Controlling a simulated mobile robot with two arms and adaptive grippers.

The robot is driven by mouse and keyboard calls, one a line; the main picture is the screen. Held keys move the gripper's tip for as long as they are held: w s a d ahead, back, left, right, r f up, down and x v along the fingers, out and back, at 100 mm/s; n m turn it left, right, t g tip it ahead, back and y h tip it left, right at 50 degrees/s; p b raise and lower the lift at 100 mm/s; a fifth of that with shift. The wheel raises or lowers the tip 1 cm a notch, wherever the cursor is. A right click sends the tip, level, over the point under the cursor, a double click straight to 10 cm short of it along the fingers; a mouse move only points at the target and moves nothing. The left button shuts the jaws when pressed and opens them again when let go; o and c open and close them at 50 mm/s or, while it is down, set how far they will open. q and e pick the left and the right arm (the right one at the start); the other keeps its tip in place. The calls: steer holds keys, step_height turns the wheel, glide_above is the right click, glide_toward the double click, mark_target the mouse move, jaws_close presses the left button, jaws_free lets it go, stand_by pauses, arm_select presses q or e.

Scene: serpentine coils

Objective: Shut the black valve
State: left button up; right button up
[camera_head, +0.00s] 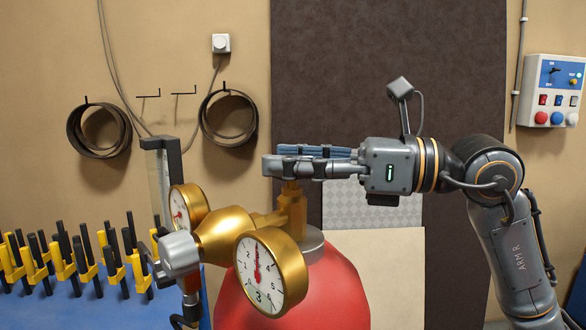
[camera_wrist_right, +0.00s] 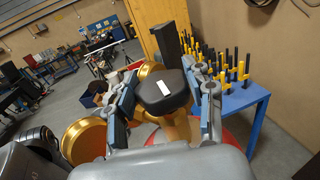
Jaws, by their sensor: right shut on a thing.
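The black valve (camera_wrist_right: 163,90) is a dark rounded knob with a white mark on top, seen in the right wrist view. It sits on a brass stem (camera_head: 292,208) above the red gas cylinder (camera_head: 335,290). My right gripper (camera_head: 290,160) reaches in level from the right in the head view and is shut on the black valve, with one finger (camera_wrist_right: 122,105) on each side of it. In the head view the fingers hide the knob. My left gripper is not in view.
A brass regulator with a front gauge (camera_head: 270,272) and a rear gauge (camera_head: 187,210) stands close to the left of the valve. A blue table (camera_head: 110,310) with several yellow-and-black clamps (camera_head: 112,250) is at the left. A control box (camera_head: 550,90) hangs on the right wall.

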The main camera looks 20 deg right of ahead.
steer(key=shift+m+t+h, duration=0.4)
steer(key=shift+m+t, duration=0.1)
steer(key=shift+t, duration=0.2)
steer(key=o, duration=1.2)
steer(key=v, duration=1.2)
